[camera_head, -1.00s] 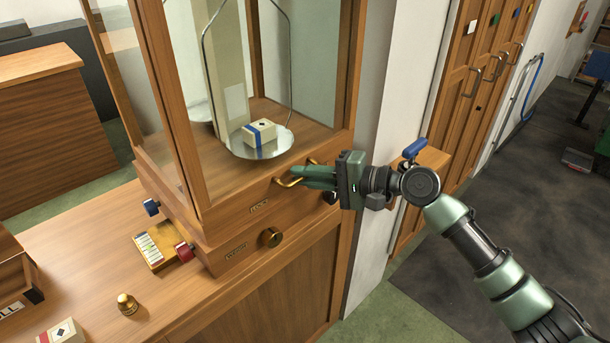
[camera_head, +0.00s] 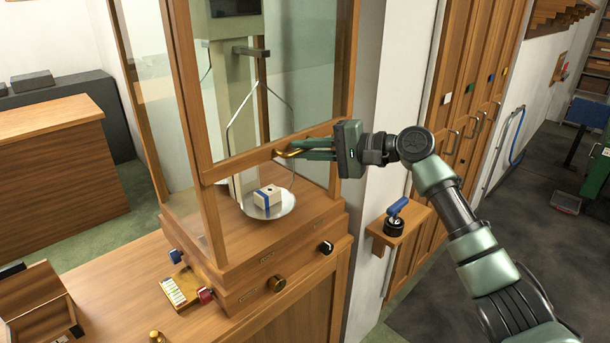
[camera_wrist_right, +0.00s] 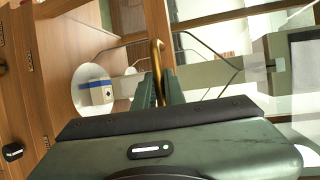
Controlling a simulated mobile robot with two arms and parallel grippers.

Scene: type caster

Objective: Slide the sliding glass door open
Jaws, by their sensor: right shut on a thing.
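The sliding glass door (camera_head: 235,163) is the front pane of a wooden balance case, with a wooden bottom rail. It stands raised, leaving an open gap between its rail and the case's base. My right gripper (camera_head: 302,151) is shut on the brass handle (camera_head: 287,153) on that rail, coming from the right. In the right wrist view the gripper (camera_wrist_right: 158,92) has its fingers around the brass handle (camera_wrist_right: 157,58). Through the gap a hanging metal pan (camera_head: 285,207) holds a white box with a blue band (camera_head: 267,195). My left gripper is not in view.
A small wall shelf (camera_head: 412,226) with a blue-handled thing (camera_head: 396,207) is right of the case, below my right arm. Brass (camera_head: 276,284) and black (camera_head: 326,248) knobs stick out from the base. An open wooden box (camera_head: 38,300) stands on the counter at left.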

